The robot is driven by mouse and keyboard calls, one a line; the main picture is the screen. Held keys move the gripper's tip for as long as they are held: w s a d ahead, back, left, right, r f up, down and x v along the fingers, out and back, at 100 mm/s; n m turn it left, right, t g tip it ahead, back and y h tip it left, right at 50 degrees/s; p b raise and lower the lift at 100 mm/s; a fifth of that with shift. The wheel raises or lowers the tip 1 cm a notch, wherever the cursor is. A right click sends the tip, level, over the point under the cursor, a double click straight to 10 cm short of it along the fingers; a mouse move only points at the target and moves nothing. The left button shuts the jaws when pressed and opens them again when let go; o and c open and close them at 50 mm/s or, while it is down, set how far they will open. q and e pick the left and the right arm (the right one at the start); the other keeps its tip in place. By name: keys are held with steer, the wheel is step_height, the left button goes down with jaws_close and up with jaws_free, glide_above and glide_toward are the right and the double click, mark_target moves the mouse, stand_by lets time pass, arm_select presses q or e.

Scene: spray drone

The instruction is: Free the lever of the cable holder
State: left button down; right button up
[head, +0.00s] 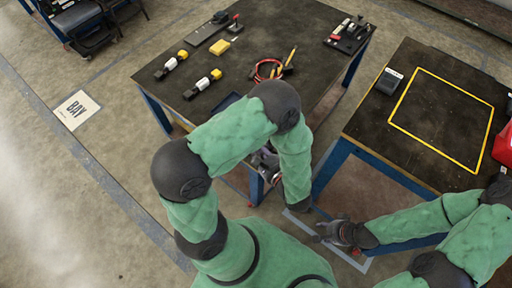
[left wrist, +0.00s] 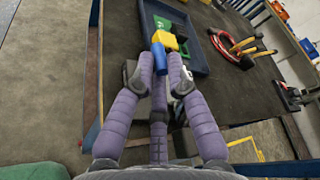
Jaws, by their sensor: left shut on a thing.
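My left gripper (left wrist: 160,66) shows in the left wrist view with its purple fingers closed around a small blue piece (left wrist: 158,54), at the near edge of the blue tray (left wrist: 200,62). In the head view the left gripper (head: 266,163) is mostly hidden behind my own arm, beside the dark table. My right gripper (head: 338,234) is low between the two tables, apart from any object; its finger opening is unclear. A red cable loop (head: 268,70) lies on the dark table. I cannot make out which part is the cable holder or its lever.
The dark table (head: 300,35) bears white-and-yellow parts (head: 203,82), a yellow block (head: 220,46), a red-knobbed box (head: 207,33) and a black unit (head: 349,34) at its right. The other table (head: 370,125) has a yellow-outlined clear area and a small grey box (head: 389,81).

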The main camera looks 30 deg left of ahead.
arm_select(q)
steer(key=c, duration=1.2)
jaws_free()
steer(key=shift+s, duration=0.1)
steer(key=shift+d, duration=0.1)
steer(key=shift+v, duration=5.95)
